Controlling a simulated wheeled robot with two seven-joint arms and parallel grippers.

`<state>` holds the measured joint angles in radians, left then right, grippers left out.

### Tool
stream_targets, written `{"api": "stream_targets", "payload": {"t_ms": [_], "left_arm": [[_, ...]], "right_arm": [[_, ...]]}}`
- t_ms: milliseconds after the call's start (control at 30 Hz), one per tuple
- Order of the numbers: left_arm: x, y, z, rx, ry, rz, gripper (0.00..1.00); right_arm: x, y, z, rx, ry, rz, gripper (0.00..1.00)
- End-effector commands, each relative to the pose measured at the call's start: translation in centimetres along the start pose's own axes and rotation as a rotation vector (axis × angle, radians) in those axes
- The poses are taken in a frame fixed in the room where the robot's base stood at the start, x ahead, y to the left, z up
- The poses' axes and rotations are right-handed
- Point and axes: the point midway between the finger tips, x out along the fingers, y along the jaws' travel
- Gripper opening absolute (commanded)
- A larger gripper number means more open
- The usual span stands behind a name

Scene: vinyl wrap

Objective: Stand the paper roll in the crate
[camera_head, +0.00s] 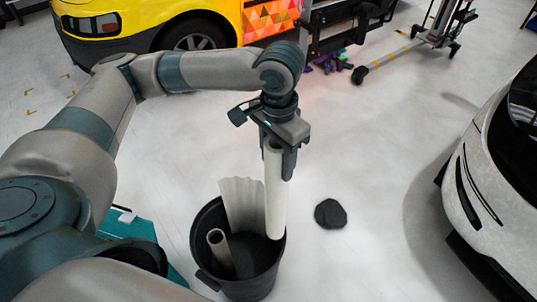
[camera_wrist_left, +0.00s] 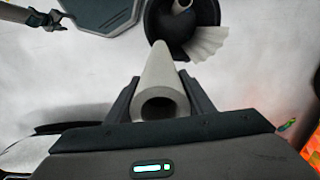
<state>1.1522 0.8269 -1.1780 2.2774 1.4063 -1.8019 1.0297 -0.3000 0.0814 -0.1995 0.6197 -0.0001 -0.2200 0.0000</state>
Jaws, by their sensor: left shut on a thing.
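My left gripper (camera_head: 280,165) is shut on a long white paper roll (camera_head: 274,195) by its upper end. The roll hangs nearly upright. In the left wrist view the gripper (camera_wrist_left: 160,100) frames the roll's open near end (camera_wrist_left: 160,103). The crate (camera_head: 250,289) is a round dark bin, also in the left wrist view (camera_wrist_left: 152,25). The roll's lower end overlaps the bin's right side in the head view; I cannot tell whether it is inside the rim or just above it.
In the bin stand a shorter roll (camera_head: 217,243) and a pleated white sheet (camera_head: 242,200). A dark lump (camera_head: 330,214) lies on the floor to the right. A white car (camera_head: 480,190) is at the right and a yellow vehicle (camera_head: 140,15) at the back.

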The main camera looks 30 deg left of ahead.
Motion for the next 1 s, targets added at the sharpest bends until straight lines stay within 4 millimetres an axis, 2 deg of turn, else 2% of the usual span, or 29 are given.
{"api": "stream_targets", "payload": {"t_ms": [100,300,667,833,1000], "left_arm": [[0.7,0.54,-0.34,-0.152,0.001,-0.004,0.04],[1.2,1.11,-0.59,-0.311,0.001,-0.005,0.04],[1.24,1.2,-0.63,-0.348,0.001,-0.006,0.04],[1.24,1.19,-0.62,-0.347,0.001,-0.006,0.04],[1.25,1.17,-0.61,-0.347,0.001,-0.006,0.04]], "right_arm": [[0.61,-0.03,0.06,0.0,0.0,0.0,0.7],[0.92,-0.05,0.09,0.0,0.0,0.0,0.7],[0.93,-0.19,0.06,0.0,0.0,-0.002,0.7],[0.93,-0.28,0.04,0.0,0.001,-0.003,0.32],[0.93,-0.23,0.05,0.0,0.001,-0.002,0.31]]}}
